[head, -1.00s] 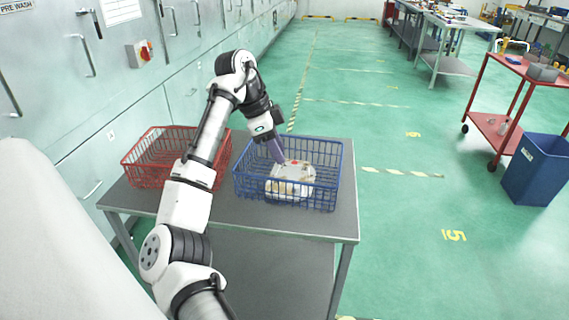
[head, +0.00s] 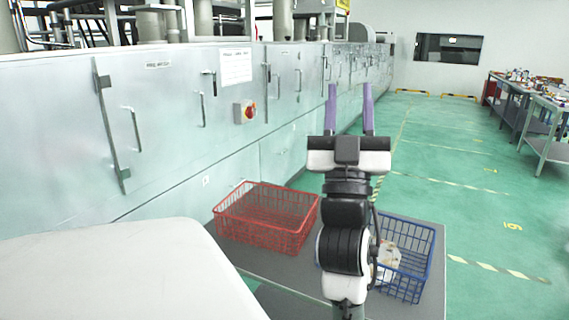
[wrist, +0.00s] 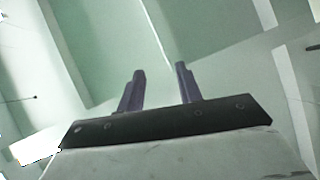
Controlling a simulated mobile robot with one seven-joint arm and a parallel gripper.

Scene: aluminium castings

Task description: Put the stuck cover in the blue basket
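The blue basket (head: 417,262) stands on the grey table, to the right of the red basket. A pale, whitish cover (head: 388,258) lies inside the blue basket, partly hidden behind my arm. My gripper (head: 349,95) is raised high above the table, its two purple fingers pointing up and spread apart with nothing between them. The wrist view also shows the gripper (wrist: 160,88) with its fingers apart and empty, against a blurred grey-green background.
The red wire basket (head: 266,217) stands on the grey table (head: 285,268) and looks empty. A long metal machine housing (head: 165,125) with doors and handles runs along the left. Workbenches (head: 545,150) stand far right. The green floor between is open.

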